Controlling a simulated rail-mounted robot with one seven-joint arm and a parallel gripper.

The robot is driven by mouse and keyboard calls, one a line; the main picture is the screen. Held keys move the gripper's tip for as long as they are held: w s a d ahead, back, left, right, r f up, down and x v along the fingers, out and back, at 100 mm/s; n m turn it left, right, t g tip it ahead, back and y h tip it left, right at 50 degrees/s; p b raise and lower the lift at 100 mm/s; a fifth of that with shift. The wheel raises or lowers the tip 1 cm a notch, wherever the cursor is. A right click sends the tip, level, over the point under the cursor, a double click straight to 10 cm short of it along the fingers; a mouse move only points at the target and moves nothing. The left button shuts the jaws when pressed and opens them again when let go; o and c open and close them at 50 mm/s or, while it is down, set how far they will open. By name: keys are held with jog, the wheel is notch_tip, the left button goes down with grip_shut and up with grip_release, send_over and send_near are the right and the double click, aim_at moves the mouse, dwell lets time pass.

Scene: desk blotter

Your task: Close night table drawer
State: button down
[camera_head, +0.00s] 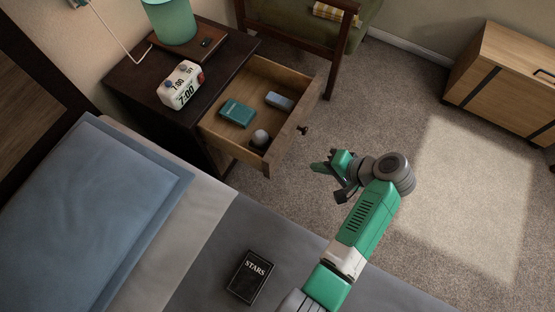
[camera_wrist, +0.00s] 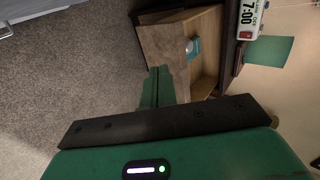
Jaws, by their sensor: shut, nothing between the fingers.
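The night table (camera_head: 126,82) is dark brown and stands beside the bed. Its light wood drawer (camera_head: 289,145) is pulled out toward the right, with a small dark knob (camera_head: 303,129) on its front. The drawer holds a teal book (camera_head: 237,112), a small blue-grey item (camera_head: 279,100) and a round pale item (camera_head: 260,138). My gripper (camera_head: 318,167) is shut and empty, in front of the drawer's front and apart from it. In the wrist view the shut green fingers (camera_wrist: 158,85) point at the drawer front (camera_wrist: 168,46); the knob is not visible there.
An alarm clock (camera_head: 182,86) and a teal lamp (camera_head: 170,22) stand on the night table. A chair (camera_head: 310,35) stands close behind the drawer. The bed (camera_head: 215,215) with a black book (camera_head: 250,277) lies in front. Open carpet (camera_head: 400,115) is to the right.

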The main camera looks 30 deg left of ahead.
aim_at(274, 158)
jog(key=b+x, duration=0.2)
jog(key=x, duration=0.2)
jog(key=a+r+b+x, duration=0.1)
jog(key=x, duration=0.3)
jog(key=b+x, duration=0.2)
jog(key=x, duration=0.2)
jog(key=shift+a+r+b, duration=0.2)
jog(key=shift+a+b, duration=0.1)
jog(key=shift+a, duration=0.05)
jog(key=shift+a+r, duration=0.15)
jog(key=shift+a, duration=0.25)
